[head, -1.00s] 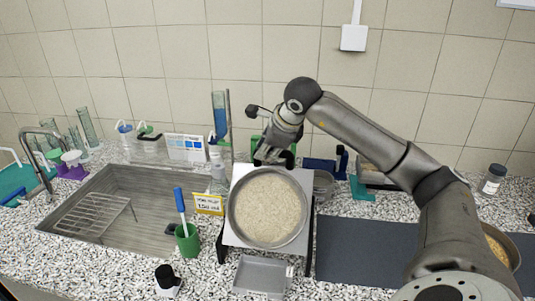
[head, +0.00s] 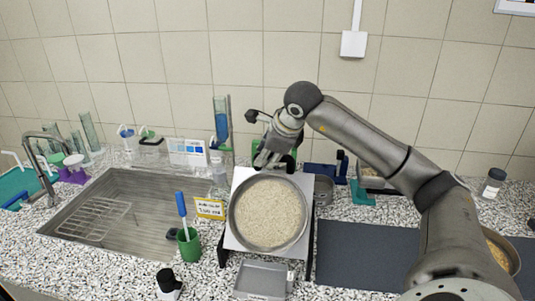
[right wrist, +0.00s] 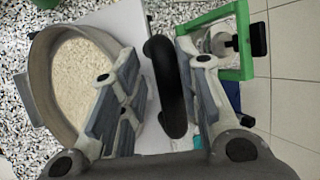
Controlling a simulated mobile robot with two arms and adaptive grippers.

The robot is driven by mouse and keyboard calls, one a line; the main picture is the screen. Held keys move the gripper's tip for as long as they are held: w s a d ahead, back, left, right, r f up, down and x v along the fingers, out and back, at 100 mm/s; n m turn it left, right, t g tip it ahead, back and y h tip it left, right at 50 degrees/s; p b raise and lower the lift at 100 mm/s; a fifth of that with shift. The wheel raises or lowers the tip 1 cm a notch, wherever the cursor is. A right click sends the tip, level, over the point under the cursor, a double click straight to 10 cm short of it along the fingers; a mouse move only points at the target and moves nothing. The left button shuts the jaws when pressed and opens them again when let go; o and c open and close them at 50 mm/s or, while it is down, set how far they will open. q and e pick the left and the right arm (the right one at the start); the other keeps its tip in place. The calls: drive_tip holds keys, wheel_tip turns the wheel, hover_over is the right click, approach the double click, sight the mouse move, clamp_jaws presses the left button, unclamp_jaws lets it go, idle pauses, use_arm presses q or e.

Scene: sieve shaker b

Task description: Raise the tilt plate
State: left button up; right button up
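The tilt plate (head: 239,183) is a white plate on dark legs in the middle of the counter. A round metal sieve pan (head: 233,230) full of pale grains rests on it; it also shows in the right wrist view (right wrist: 41,75). A black curved handle (right wrist: 168,88) stands at the plate's back edge. My right gripper (head: 272,162) is at that edge, behind the pan. In the right wrist view its fingers (right wrist: 160,62) are spread on either side of the handle, with gaps visible. My left gripper is not in view.
A green frame (right wrist: 240,42) stands close beside one finger. A sink (head: 130,215) and a green cup (head: 189,247) with a blue-handled brush lie left of the plate. A metal tray (head: 263,280) is in front. A dark mat (head: 360,255) is at right.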

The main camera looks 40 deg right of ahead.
drive_tip(key=v, duration=1.2)
drive_tip(key=shift+a, duration=0.1)
idle(0.4)
